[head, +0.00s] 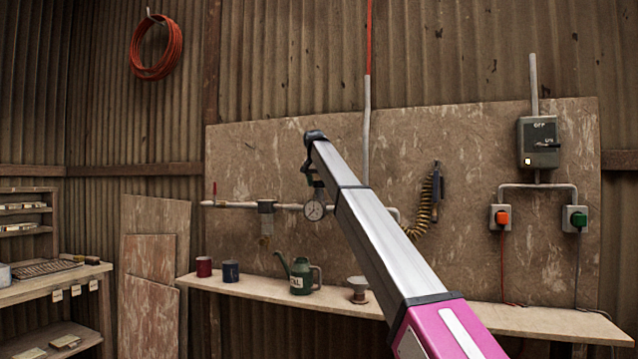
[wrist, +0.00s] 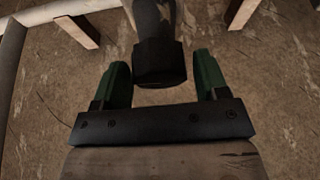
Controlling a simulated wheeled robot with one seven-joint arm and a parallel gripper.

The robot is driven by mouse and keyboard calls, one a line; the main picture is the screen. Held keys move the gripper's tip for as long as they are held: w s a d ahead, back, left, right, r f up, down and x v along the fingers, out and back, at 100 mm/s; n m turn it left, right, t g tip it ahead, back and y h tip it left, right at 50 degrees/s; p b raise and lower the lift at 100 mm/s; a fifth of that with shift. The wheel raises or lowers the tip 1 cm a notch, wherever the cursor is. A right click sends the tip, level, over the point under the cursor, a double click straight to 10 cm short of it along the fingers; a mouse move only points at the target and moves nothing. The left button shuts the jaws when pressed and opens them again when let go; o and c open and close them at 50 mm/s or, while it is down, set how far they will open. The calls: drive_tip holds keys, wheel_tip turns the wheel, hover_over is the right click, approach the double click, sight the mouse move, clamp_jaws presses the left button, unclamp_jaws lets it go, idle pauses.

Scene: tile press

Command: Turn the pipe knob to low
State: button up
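In the wrist view a dark, blocky knob (wrist: 160,62) on a dark stem comes down from the top edge. My gripper (wrist: 161,80) is open, with one green finger on each side of the knob. A gap shows between the knob and each finger, so they look apart. In the head view a pale pipe (head: 235,204) runs along the wall board and carries a round gauge (head: 315,210). My arm crosses this view and ends just above the gauge. I cannot make out the fingers or the knob's setting there.
A shelf (head: 530,318) below holds a green oil can (head: 301,276), a red mug (head: 204,266), a dark mug (head: 231,271) and a funnel (head: 358,288). A coiled yellow hose (head: 432,205) and a switch box (head: 539,143) are on the board to the right.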

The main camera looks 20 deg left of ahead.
drive_tip(key=c, duration=0.6)
drive_tip(key=n+y, duration=0.1)
drive_tip(key=n, duration=0.2)
drive_tip(key=shift+n, duration=0.4)
drive_tip(key=n+y, duration=0.1)
drive_tip(key=n, duration=0.2)
drive_tip(key=shift+n+g+y, duration=0.4)
drive_tip(key=n+g, duration=0.1)
drive_tip(key=n, duration=0.2)
drive_tip(key=n+g+y, duration=0.1)
drive_tip(key=n, duration=0.2)
drive_tip(key=n+g, duration=0.1)
drive_tip(key=n, duration=0.2)
drive_tip(key=n+g, duration=0.1)
drive_tip(key=n, duration=0.1)
drive_tip(key=shift+n+y, duration=0.3)
drive_tip(key=shift+n, duration=0.1)
